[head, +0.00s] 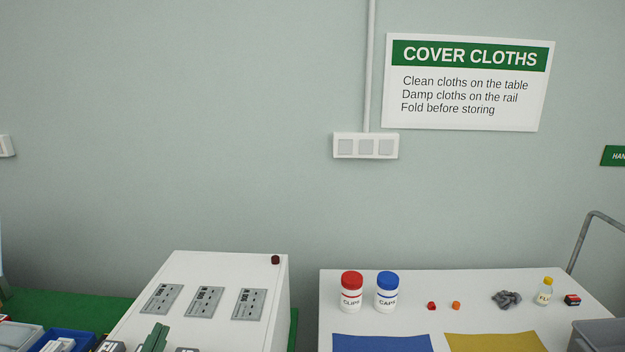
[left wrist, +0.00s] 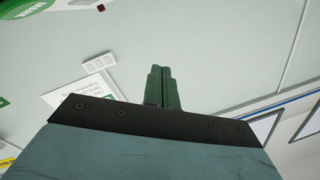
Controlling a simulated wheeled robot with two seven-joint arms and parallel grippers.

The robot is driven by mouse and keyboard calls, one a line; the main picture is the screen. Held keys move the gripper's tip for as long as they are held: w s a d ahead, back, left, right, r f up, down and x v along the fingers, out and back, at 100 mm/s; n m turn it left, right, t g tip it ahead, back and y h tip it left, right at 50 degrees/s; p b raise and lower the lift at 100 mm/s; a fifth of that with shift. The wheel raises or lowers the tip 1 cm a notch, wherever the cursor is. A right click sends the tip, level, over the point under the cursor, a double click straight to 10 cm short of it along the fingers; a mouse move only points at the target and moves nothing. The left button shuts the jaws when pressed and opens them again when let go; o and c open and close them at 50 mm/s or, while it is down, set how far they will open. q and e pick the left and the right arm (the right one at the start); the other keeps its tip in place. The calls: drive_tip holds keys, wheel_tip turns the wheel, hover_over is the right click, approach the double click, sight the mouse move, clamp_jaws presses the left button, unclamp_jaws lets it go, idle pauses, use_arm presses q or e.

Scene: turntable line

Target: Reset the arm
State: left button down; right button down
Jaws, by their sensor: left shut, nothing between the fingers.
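My left gripper (head: 157,333) shows at the bottom edge of the head view, in front of the white sloped panel box (head: 222,275). Only its green fingers are seen there, pointing up. In the left wrist view the two green fingers (left wrist: 163,86) lie side by side, closed, with nothing between them. The wall fills most of the view behind them. My right gripper is in neither view.
A white table (head: 470,290) holds a red-capped jar (head: 351,293), a blue-capped jar (head: 387,293), a blue cloth (head: 382,343), a yellow cloth (head: 495,342) and small items. A blue bin (head: 68,338) stands left on a green surface (head: 75,309).

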use_arm(q)
drive_tip(key=s+a+f+n+g, duration=0.1)
drive_tip(key=s+f+n+g, duration=0.1)
drive_tip(key=s+f+g, duration=0.4)
drive_tip(key=s+f+n+g, duration=0.1)
drive_tip(key=s+f+g, duration=0.15)
drive_tip(key=f, duration=0.55)
drive_tip(key=s+d+f+g+h, duration=0.1)
drive_tip(key=s+f+g, duration=0.2)
drive_tip(key=s, duration=0.3)
drive_tip(key=s+d+f+g+h, duration=0.1)
drive_tip(key=s+d+f+g, duration=0.15)
drive_tip(key=s, duration=0.35)
wheel_tip(320, 180, down, 26)
drive_tip(key=s+g+b, duration=0.1)
drive_tip(key=g+b, duration=0.1)
drive_tip(key=s+a+f+b, duration=0.1)
drive_tip(key=s+a+f, duration=0.1)
drive_tip(key=s+f, duration=0.6)
drive_tip(key=s+a+f+g+b, duration=0.1)
drive_tip(key=s+a+f, duration=0.1)
drive_tip(key=s+f, duration=0.7)
drive_tip(key=shift+f, duration=0.6)
drive_tip(key=shift+s, duration=0.15)
